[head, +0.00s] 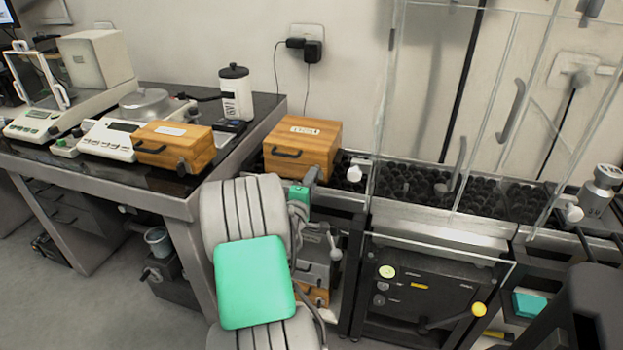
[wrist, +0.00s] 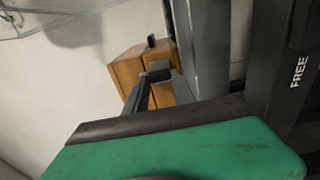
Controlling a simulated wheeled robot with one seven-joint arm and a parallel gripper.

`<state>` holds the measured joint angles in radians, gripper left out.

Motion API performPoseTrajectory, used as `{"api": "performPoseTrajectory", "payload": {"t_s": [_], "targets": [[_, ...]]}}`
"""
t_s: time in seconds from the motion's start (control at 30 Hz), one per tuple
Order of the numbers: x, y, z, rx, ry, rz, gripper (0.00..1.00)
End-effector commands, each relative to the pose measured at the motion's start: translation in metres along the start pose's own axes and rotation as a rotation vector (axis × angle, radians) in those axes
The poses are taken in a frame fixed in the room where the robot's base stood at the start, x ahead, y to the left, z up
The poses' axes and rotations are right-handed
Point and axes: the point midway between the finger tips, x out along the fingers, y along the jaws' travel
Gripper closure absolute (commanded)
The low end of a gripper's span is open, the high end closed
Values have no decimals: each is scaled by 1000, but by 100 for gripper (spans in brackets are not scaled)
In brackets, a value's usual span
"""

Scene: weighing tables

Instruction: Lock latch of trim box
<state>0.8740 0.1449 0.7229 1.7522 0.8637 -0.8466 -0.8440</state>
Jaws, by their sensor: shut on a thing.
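A wooden box (head: 302,142) with a pale label and a dark front handle (head: 288,153) stands near the back wall; its writing is too small to read. In the wrist view the box (wrist: 128,70) shows tilted beyond the fingers. My gripper (head: 309,178) is at the lower right of its front. In the wrist view my gripper (wrist: 158,76) is shut at a small dark part on the box's face, apparently the latch. The fingers mostly hide that part, so I cannot tell the latch's position.
A second wooden box (head: 176,144) stands on the left table (head: 145,185) beside scales (head: 108,137). A white bottle with a black lid (head: 236,95) stands behind. A clear glass enclosure (head: 440,212) rises just right of the box. A grey canister (head: 600,187) stands far right.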

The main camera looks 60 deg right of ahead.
Motion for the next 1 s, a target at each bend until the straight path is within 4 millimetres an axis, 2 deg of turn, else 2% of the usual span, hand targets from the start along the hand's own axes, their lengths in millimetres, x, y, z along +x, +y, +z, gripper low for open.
{"api": "performPoseTrajectory", "payload": {"t_s": [0.5,0.53,0.8,1.0], "targets": [[0,-1,0,-24,0,0,100],[0,-1,0,-24,0,0,69],[0,-1,0,-23,0,-1,47],[0,-2,0,-23,0,-3,47]]}}
